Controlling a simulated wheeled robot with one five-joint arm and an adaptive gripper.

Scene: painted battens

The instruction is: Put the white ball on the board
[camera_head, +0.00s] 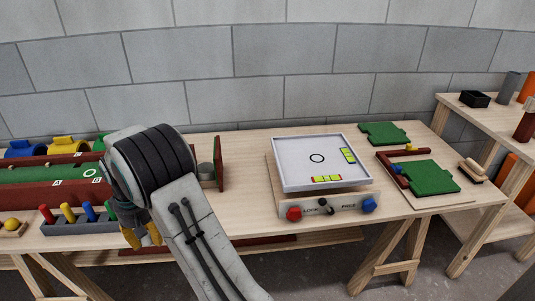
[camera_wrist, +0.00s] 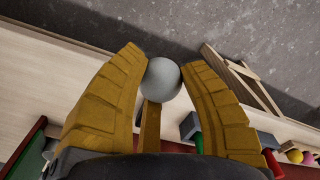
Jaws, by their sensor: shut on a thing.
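My gripper (camera_wrist: 160,72) is shut on the white ball (camera_wrist: 162,80), which looks light grey and sits between the yellow fingertips in the wrist view. In the head view my gripper (camera_head: 140,236) points down at the table's front edge, right of the peg rack; the ball is hidden there. A white square board (camera_head: 290,168) with a raised rim and a black ring at its middle stands on a wooden base, right of my arm. It bears two yellow-green strips with red or blue marks, and no ball shows on it.
A base panel with a red knob (camera_head: 294,214) and a blue knob (camera_head: 369,206) fronts the board. A green-floored trough (camera_head: 45,174) and a rack of coloured pegs (camera_head: 80,226) lie left. Green plates (camera_head: 431,177) lie right. Bare tabletop (camera_head: 245,205) separates my arm and the board.

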